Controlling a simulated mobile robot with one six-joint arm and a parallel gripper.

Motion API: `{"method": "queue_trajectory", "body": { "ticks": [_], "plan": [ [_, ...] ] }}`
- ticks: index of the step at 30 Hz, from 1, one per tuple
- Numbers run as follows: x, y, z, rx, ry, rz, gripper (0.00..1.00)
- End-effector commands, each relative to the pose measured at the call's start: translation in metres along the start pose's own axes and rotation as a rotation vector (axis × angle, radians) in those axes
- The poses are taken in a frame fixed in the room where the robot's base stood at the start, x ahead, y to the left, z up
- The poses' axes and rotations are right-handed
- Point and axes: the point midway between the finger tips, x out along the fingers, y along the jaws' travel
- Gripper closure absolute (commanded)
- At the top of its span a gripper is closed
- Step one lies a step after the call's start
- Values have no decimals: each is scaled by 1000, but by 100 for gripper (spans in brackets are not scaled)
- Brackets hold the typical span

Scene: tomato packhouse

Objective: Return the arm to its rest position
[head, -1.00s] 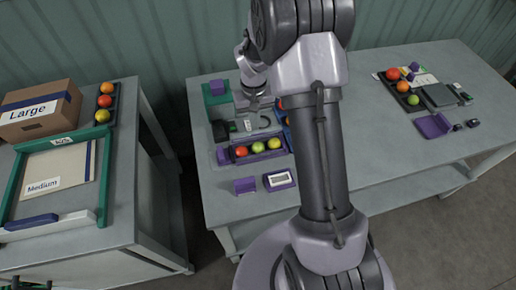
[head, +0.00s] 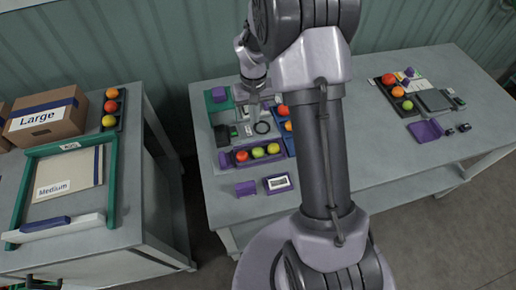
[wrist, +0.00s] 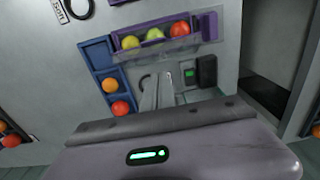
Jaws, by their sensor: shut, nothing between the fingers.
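My arm rises through the middle of the head view and bends over the centre table (head: 350,190). My gripper (head: 255,108) points down above the far left part of that table, near a dark ring. Its thin fingers (wrist: 157,90) are together and empty in the wrist view. A purple tray (head: 230,160) with a red, a yellow-green and a green tomato lies in front of it. It also shows in the wrist view (wrist: 208,40). A blue tray (wrist: 95,57) with orange-red tomatoes lies beside it, partly hidden by my arm in the head view.
The left table (head: 120,245) carries a "Large" carton (head: 62,125), a green-edged "Medium" frame (head: 110,165) and a dark tomato rack (head: 120,125). The centre table's right part holds another tomato rack (head: 392,92) and a purple tray (head: 425,131). Bare tabletop lies between.

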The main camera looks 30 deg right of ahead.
Motion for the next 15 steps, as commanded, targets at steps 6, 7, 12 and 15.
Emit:
{"method": "queue_trajectory", "body": {
  "ticks": [6,7,12,15],
  "plan": [
    [-15,0,0,0,0,0,100],
    [-14,0,0,0,0,0,100],
    [-14,0,0,0,0,0,100],
    [-15,0,0,0,2,0,100]
  ]
}}
